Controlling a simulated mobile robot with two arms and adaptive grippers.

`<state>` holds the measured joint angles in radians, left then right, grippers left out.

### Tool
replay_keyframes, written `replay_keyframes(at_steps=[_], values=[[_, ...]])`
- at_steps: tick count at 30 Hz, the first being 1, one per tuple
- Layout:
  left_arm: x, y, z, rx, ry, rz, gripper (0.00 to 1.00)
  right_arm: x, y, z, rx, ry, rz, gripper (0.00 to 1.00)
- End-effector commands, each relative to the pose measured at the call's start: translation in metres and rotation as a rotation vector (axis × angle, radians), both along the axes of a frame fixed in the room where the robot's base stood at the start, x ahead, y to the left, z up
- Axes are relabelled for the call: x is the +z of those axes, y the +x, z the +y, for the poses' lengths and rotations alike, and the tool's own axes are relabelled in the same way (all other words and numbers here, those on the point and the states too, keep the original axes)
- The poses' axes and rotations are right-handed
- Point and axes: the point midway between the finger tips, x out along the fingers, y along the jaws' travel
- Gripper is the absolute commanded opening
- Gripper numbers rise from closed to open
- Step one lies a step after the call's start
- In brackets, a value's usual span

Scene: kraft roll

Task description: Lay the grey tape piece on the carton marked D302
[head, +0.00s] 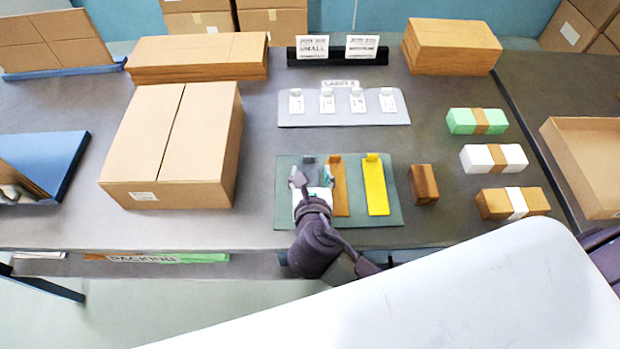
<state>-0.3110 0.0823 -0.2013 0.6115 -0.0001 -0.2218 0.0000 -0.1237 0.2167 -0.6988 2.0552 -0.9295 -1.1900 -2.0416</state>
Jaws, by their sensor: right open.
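The grey tape piece (309,161) lies upright in the picture at the left of the dark green mat (379,218), beside an orange piece (341,200) and a yellow piece (376,190). My right gripper (312,181) is over the grey piece, its fingers apart on either side of it. The gripper hides the piece's lower part, and I cannot tell whether they touch. A large closed carton (172,150) stands to the left on the table, with a centre seam on top and a small white label (143,196) too small to read. My left gripper is not in view.
A grey label board (345,120) with several white tags lies behind the mat. A brown block (423,184) is right of it, and banded bundles (494,158) stand farther right. Flat cardboard stacks (196,72) line the back. Bare table lies between carton and mat.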

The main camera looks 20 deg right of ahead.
Motion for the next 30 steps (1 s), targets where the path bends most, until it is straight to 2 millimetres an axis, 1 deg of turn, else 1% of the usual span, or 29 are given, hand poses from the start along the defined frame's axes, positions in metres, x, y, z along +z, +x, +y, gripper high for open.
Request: replay_keyframes(at_steps=[1, 5, 8, 12, 15, 18, 21, 26, 27, 29, 30], values=[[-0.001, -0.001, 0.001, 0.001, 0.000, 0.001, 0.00, -0.003, 0.008, -0.002, -0.001, -0.002, -0.002, 0.58], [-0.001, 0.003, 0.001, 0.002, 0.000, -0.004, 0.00, -0.007, 0.018, -0.005, 0.000, 0.001, 0.000, 0.58], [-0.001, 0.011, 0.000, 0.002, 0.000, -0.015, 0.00, -0.009, 0.023, -0.006, 0.000, 0.001, 0.000, 0.58], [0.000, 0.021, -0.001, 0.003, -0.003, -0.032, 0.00, -0.016, 0.041, -0.010, -0.001, 0.001, 0.000, 0.58], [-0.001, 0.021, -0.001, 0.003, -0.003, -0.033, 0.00, -0.021, 0.055, -0.014, -0.001, 0.000, -0.001, 0.58], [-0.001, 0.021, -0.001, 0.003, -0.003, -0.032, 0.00, -0.025, 0.063, -0.016, 0.000, 0.000, 0.001, 0.58], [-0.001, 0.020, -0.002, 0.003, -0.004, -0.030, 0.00, -0.027, 0.067, -0.018, 0.000, 0.001, 0.002, 0.58], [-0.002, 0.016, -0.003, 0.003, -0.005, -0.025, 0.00, -0.027, 0.066, -0.018, 0.001, 0.002, 0.002, 0.58], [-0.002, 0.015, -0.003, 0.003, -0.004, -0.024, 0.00, -0.027, 0.066, -0.018, 0.001, 0.002, 0.002, 0.55], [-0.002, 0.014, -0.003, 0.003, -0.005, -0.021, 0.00, -0.027, 0.066, -0.018, 0.001, 0.001, 0.002, 0.45], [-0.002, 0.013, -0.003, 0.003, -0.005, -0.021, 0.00, -0.027, 0.066, -0.017, 0.001, 0.001, 0.002, 0.38]])
